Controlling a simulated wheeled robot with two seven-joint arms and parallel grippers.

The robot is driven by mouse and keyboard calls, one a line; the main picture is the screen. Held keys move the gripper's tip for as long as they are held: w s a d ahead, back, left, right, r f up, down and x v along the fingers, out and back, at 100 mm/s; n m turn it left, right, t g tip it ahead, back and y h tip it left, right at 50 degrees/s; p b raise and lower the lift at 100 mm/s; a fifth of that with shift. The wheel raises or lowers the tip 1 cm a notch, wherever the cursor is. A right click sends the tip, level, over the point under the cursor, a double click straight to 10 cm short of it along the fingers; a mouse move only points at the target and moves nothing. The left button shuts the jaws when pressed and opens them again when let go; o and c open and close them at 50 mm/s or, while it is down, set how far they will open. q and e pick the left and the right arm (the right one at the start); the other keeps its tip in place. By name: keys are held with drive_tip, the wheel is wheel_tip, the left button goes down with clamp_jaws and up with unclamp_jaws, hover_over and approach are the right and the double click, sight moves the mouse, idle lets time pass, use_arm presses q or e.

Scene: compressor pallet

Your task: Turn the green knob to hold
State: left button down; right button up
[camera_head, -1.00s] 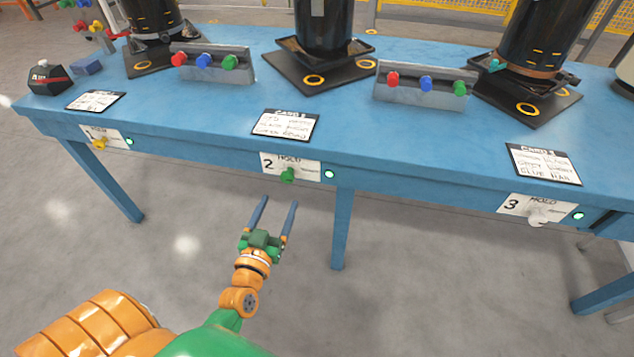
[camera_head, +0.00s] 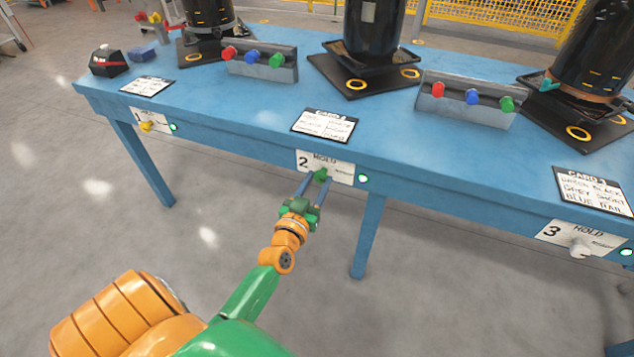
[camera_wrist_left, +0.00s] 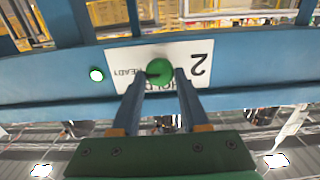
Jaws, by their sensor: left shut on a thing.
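The green knob (camera_head: 321,175) sits on the white plate marked 2 (camera_head: 341,174) on the table's front edge. My left gripper (camera_head: 317,180) reaches up to it from below, with one finger on each side, and is shut on it. In the left wrist view the green knob (camera_wrist_left: 160,71) lies between the two fingertips (camera_wrist_left: 158,80) and the plate (camera_wrist_left: 197,60) appears upside down. The word HOLD on the plate is partly covered by the fingers and knob. The knob's pointer direction cannot be told. My right gripper is not in view.
A green light (camera_head: 364,178) glows right of the plate. A yellow knob (camera_head: 147,126) and a white knob (camera_head: 581,250) sit on plates 1 and 3. The blue table (camera_head: 240,110) carries cards, button boxes and black cylinders. The floor before it is clear.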

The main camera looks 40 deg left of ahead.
use_arm(q)
drive_tip(key=shift+n, duration=0.3)
drive_tip(key=n, duration=0.3)
drive_tip(key=shift+a+n+p, duration=0.1)
drive_tip(key=shift+n+p, duration=0.2)
drive_tip(key=shift+n, duration=0.1)
drive_tip(key=n, duration=0.9)
drive_tip(key=shift+f, duration=0.15)
drive_tip(key=shift+a+n+b, duration=0.1)
drive_tip(key=shift+n+b, duration=0.35)
drive_tip(key=shift+n, duration=1.75)
drive_tip(key=shift+c, duration=2.1)
unclamp_jaws()
